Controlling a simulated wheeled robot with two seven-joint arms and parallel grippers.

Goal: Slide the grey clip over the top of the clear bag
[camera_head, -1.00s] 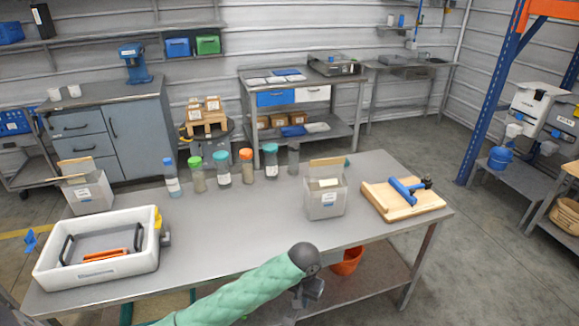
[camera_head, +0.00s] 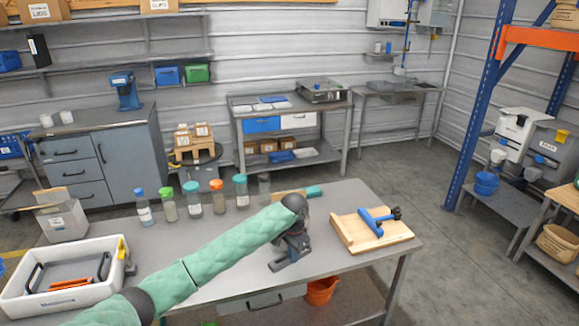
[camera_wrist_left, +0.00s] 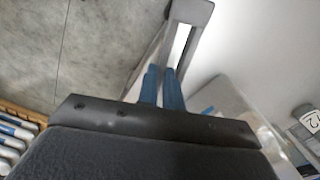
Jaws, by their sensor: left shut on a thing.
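My left gripper (camera_head: 288,252) is over the right part of the workbench, with its arm coming in from the left. In the left wrist view its blue fingertips (camera_wrist_left: 163,85) are shut on the grey clip (camera_wrist_left: 193,12), a bar-like frame that extends beyond them. A see-through surface (camera_wrist_left: 232,98) lies just right of the fingers. It may be the clear bag, but its outline is unclear. In the head view I cannot make out the bag behind my arm and gripper. I cannot tell whether clip and bag touch. My right gripper is not in view.
On the workbench (camera_head: 225,262) stand several capped bottles (camera_head: 193,198) along the back. A white tray (camera_head: 105,290) and a pale box (camera_head: 66,225) are at the left. A wooden board (camera_head: 360,240) with a blue tool is at the right. A teal handle (camera_head: 314,191) lies behind my gripper.

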